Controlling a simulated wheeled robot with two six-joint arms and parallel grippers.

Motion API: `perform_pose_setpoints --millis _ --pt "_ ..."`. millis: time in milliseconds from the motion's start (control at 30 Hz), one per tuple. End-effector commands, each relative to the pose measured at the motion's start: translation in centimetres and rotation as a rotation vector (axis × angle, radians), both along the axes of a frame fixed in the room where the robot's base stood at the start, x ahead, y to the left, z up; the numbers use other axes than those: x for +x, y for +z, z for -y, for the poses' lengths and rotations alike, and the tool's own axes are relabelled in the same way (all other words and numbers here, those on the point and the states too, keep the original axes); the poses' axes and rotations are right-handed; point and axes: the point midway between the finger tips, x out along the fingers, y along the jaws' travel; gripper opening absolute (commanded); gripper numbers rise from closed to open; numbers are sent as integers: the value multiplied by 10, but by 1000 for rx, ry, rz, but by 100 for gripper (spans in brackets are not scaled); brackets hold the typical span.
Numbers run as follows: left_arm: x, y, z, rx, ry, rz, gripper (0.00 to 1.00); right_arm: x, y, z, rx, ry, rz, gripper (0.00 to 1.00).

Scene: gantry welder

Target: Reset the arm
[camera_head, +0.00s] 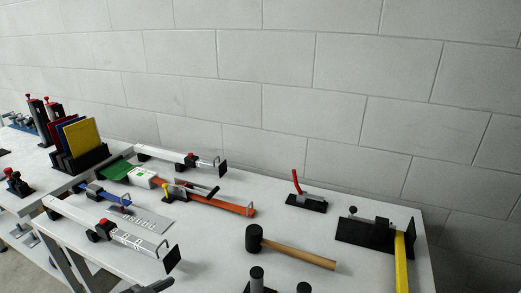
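Neither of my grippers can be made out in the head view, and neither of my arms is clearly visible. A dark grey shape (155,286) is cut off at the bottom edge, and I cannot tell what it is. The white worktable (210,265) fills the lower part of the view.
A mallet (290,247), a red-handled clamp (306,200), a black block with a yellow bar (375,235), long silver clamps (125,240) and an orange bar clamp (225,205) lie on the table. Colored plates (80,140) stand in a black rack. A block wall (300,90) rises behind.

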Motion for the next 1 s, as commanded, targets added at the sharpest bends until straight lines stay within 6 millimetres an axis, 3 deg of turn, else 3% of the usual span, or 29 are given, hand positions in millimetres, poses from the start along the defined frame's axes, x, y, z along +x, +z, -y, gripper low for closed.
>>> perform_pose_setpoints --millis 267,467,700,867,1000 --pt "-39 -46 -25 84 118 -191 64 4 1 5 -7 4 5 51" --pt "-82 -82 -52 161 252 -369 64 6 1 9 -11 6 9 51" --pt "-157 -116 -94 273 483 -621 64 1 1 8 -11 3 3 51" --pt "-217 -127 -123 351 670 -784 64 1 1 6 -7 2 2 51" --pt "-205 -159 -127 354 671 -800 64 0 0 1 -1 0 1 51"
